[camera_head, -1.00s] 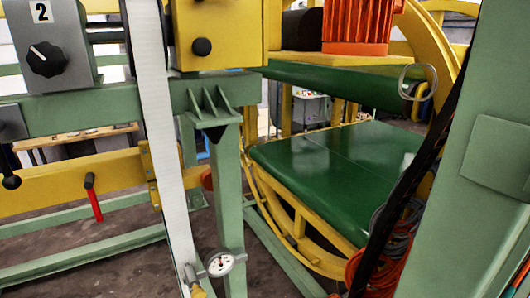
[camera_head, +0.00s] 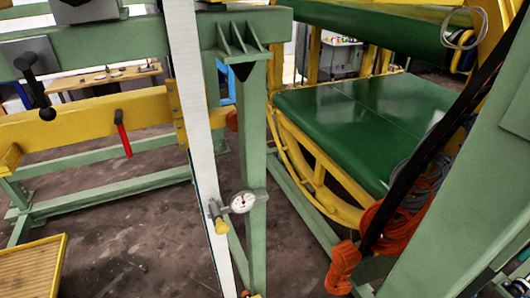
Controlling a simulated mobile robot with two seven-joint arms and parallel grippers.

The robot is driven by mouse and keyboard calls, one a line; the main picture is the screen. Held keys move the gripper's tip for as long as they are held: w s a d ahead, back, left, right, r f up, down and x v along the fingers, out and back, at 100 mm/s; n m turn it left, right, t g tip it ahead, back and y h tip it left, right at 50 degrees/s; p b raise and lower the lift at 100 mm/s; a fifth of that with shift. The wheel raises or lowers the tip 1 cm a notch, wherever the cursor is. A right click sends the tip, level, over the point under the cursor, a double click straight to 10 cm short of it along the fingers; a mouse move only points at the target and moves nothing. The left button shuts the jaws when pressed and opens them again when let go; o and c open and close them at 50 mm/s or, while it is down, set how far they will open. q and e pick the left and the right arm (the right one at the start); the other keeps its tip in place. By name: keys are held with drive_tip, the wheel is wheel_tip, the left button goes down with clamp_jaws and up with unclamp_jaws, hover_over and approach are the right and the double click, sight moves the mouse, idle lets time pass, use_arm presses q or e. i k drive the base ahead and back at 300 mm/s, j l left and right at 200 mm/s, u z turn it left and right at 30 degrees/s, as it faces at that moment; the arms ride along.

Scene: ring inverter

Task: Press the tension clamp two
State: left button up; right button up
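A white belt (camera_head: 198,120) runs down past a green frame post (camera_head: 253,135). A round dial gauge (camera_head: 243,202) with a grey clamp body sits by the belt, and a yellow-tipped handle (camera_head: 221,227) is beside it. A red-handled lever (camera_head: 122,135) hangs from the yellow beam (camera_head: 75,122) on the left. A black-handled lever (camera_head: 33,83) is at the upper left. No number label shows now, so I cannot tell which of these is tension clamp two. Neither of my grippers is in view.
A green platform (camera_head: 350,120) in a yellow ring frame stands at the right. Orange (camera_head: 345,265) and grey cables hang beside a green column (camera_head: 450,200). A yellow-edged slatted tray (camera_head: 33,268) is at the lower left. Dark floor (camera_head: 120,235) is open left of the belt.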

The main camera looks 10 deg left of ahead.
sight(23, 63)
drive_tip(key=u, duration=1.35)
